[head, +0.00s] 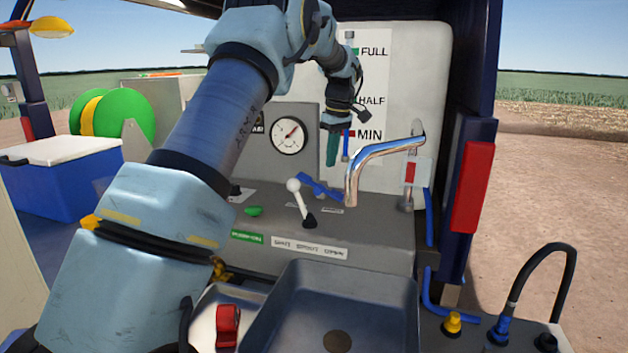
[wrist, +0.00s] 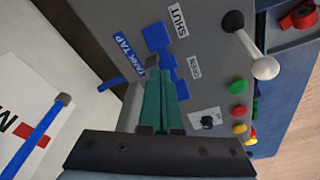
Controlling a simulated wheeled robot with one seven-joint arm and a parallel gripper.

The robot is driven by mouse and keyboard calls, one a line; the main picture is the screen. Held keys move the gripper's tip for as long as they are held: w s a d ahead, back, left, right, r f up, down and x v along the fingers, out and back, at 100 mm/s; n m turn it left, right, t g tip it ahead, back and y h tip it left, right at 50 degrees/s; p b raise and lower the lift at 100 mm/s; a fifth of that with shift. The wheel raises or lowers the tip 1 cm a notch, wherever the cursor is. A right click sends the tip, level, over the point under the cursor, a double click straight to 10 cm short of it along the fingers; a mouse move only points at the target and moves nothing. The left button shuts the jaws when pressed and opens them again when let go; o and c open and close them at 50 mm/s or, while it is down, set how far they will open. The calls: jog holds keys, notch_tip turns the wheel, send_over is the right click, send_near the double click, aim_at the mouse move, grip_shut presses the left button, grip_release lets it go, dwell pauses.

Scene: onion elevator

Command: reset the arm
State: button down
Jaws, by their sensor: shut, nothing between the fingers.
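My arm reaches across the head view from the lower left. My gripper (head: 331,162) hangs from it with green fingers pointing down, above the grey control panel (head: 380,232) and in front of the white level board (head: 394,85). In the wrist view my gripper (wrist: 162,78) shows its green fingers together, shut and empty. Beyond the fingertips is a blue tap handle (wrist: 158,37) on the panel, between labels reading "TANK TAP", "SHUT" and "OPEN". The handle also shows in the head view (head: 320,188). The fingers partly overlap it; contact cannot be told.
A chrome spout (head: 376,153) stands close right of the gripper. A white-knobbed lever (head: 295,187) is below left, beside a gauge (head: 287,136). A dark post (head: 472,60) bounds the right.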

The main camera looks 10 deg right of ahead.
jog(key=shift+r, duration=0.5)
jog(key=s+a+f+m, duration=0.2)
jog(key=s+a, duration=0.1)
jog(key=a, duration=0.6)
jog(key=s+a+f+m, duration=0.1)
jog(key=s+a, duration=0.3)
jog(key=a, duration=0.5)
jog(key=s+a+f+m, duration=0.2)
jog(key=s+a+f, duration=0.1)
jog(key=s+a, duration=0.4)
jog(key=s+a+f+m+h, duration=0.1)
jog(key=s+a, duration=0.5)
jog(key=s, duration=0.6)
notch_tip(320, 180, down, 3)
jog(key=shift+s+a+r+m, duration=0.2)
jog(key=shift+a+m, duration=0.15)
jog(key=shift+m, duration=0.15)
